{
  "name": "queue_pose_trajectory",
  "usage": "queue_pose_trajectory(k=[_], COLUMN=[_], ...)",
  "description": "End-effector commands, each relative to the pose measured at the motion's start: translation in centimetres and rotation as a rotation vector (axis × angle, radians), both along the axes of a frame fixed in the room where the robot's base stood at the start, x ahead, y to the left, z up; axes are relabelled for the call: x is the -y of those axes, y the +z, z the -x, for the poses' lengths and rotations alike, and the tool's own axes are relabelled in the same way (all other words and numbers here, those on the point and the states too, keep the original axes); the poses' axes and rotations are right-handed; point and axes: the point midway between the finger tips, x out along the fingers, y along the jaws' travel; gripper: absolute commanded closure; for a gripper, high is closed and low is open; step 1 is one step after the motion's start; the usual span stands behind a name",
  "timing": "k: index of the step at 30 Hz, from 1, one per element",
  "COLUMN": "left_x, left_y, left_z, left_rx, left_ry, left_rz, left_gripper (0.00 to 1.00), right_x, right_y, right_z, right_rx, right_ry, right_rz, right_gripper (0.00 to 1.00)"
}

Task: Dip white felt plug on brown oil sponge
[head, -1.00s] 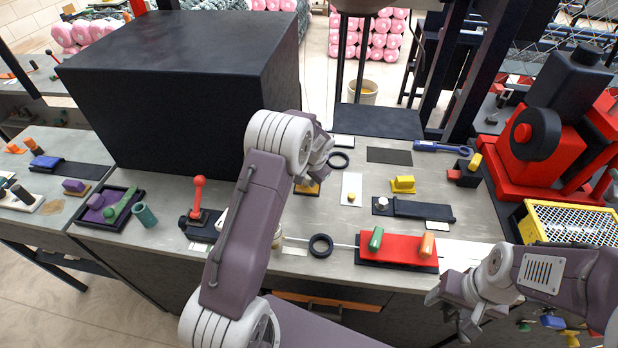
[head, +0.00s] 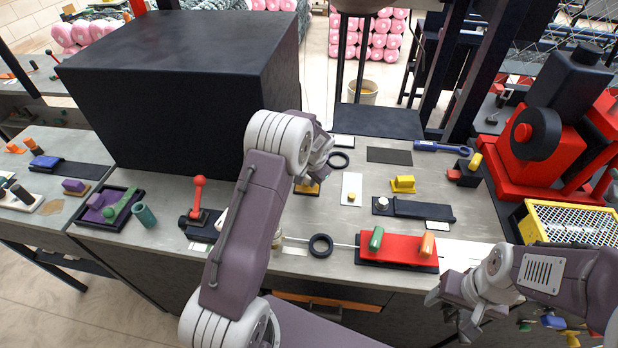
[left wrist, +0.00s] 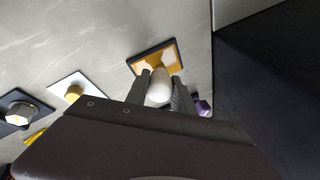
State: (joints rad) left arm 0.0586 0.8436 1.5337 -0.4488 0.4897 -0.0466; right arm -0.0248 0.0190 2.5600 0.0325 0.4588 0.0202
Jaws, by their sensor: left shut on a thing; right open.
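The brown oil sponge (left wrist: 168,58) is an orange-brown pad on a dark square base in the left wrist view. Its edge shows in the head view (head: 311,190), below my left gripper (head: 318,165). In the left wrist view my left gripper (left wrist: 161,80) is shut on the white felt plug (left wrist: 158,90), a rounded white piece between the two fingers. The plug overlaps the near part of the sponge; I cannot tell whether they touch. The head view hides the plug behind my left arm. My right gripper (head: 450,314) is open and empty at the front right.
A large dark box (head: 180,90) stands just left of my left gripper. A red block (head: 398,248) holds green and orange pegs. A red machine (head: 540,150) stands at the right.

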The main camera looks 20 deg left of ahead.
Motion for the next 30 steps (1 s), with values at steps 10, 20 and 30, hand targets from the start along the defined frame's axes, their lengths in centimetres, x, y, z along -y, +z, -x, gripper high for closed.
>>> queue_pose_trajectory(k=[10, 20, 30], left_x=[0.0, 0.0, 0.0], left_y=[2.5, 5.7, 7.0], left_z=[0.0, 0.0, 0.0], left_rx=[-0.001, -0.001, -0.001], left_ry=[0.0, 0.0, 0.0], left_rz=[0.0, 0.001, 0.0], left_gripper=[1.0, 1.0, 1.0], right_x=[0.0, 0.0, 0.0], right_y=[2.0, 4.6, 5.4], right_z=[0.0, 0.0, 0.0], right_rx=[0.0, 0.0, 0.0], right_ry=[0.0, 0.0, 0.0], right_rz=[0.0, 0.0, 0.0], right_gripper=[0.37, 0.37, 0.37])
